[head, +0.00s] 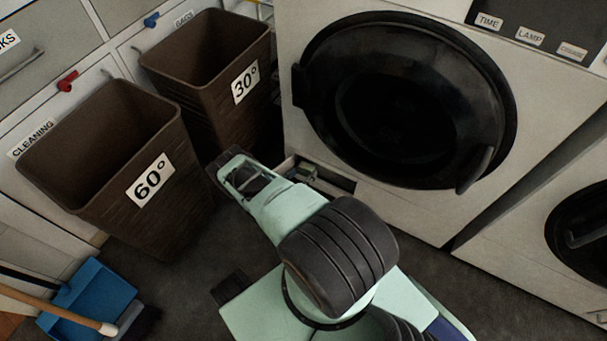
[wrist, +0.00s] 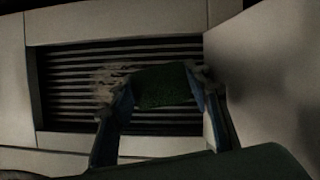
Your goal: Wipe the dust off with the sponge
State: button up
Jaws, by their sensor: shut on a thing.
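My gripper (wrist: 160,84) is shut on a dark green sponge (wrist: 162,88), with a finger on each side of it. The sponge is in front of a dark slatted grille (wrist: 75,75) set in a pale panel. Pale grey dust (wrist: 112,78) lies on the slats at the left of the sponge, and a little pale stuff shows by the right finger. I cannot tell whether the sponge touches the slats. In the head view my arm reaches to a dark recess (head: 338,182) low on the washing machine; the sponge is not clearly visible there.
The machine's round black door (head: 405,100) is above the recess. Brown bins marked 60° (head: 105,190) and 30° (head: 205,85) stand at the left. A blue dustpan (head: 90,295) lies at the lower left. In the wrist view a pale panel (wrist: 265,75) stands close at the right.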

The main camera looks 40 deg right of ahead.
jog(key=shift+w+d, duration=0.35)
jog(key=shift+d, duration=0.45)
jog(key=shift+s, duration=0.1)
